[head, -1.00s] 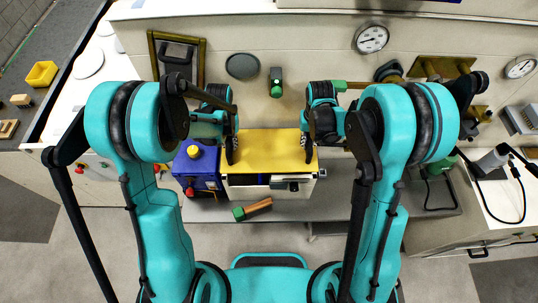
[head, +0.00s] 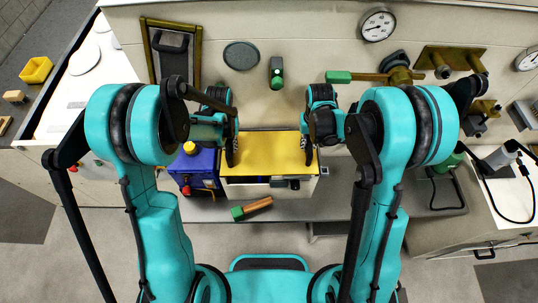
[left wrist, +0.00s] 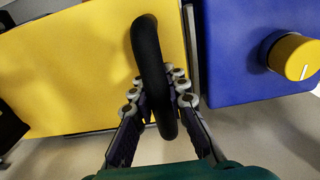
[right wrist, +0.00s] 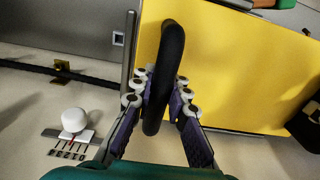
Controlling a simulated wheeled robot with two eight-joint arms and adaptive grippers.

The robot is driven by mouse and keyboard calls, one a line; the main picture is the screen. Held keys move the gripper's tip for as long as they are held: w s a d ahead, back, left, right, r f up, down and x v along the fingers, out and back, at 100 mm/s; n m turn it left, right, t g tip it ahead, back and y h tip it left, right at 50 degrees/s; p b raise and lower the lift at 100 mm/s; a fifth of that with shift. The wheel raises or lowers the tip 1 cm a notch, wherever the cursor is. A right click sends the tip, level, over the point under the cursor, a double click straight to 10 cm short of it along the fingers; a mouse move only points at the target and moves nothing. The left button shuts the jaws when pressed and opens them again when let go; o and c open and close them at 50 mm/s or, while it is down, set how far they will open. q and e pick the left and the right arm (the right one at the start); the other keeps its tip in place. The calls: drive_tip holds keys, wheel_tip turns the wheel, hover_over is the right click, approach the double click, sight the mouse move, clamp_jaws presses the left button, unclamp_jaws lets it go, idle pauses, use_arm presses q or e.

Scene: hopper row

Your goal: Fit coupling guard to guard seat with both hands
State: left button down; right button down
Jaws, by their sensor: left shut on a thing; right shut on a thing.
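The coupling guard, a yellow panel (head: 268,155), lies between my grippers in the head view. It fills much of the left wrist view (left wrist: 85,70) and right wrist view (right wrist: 245,70). A black bar handle stands at each end. My left gripper (head: 231,160) is shut on the left handle (left wrist: 150,60). My right gripper (head: 308,160) is shut on the right handle (right wrist: 165,60). A pale box-like front (head: 245,190) shows below the panel's near edge. I cannot tell whether it belongs to the guard or the seat, nor pick out the guard seat.
A blue box (head: 207,163) with a yellow knob (head: 190,148) stands close left of the panel. A green-ended wooden piece (head: 252,208) lies in front on the grey shelf (head: 330,207). A green-handled bar (head: 340,76) and a gauge (head: 378,25) are behind, at right.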

use_arm(q)
drive_tip(key=shift+f, duration=0.4)
use_arm(e)
drive_tip(key=shift+f, duration=0.4)
use_arm(q)
drive_tip(key=c, duration=1.5)
unclamp_jaws()
drive_tip(key=shift+r, duration=0.2)
use_arm(e)
drive_tip(key=c, duration=1.5)
unclamp_jaws()
drive_tip(key=shift+r, duration=0.2)
use_arm(q)
drive_tip(key=shift+r, duration=0.1)
wheel_tip(320, 180, up, 12)
drive_tip(key=shift+f, duration=0.2)
drive_tip(key=shift+r, duration=0.1)
use_arm(e)
wheel_tip(320, 180, up, 12)
use_arm(q)
drive_tip(key=shift+s, duration=0.1)
use_arm(e)
drive_tip(key=shift+s+f, duration=0.1)
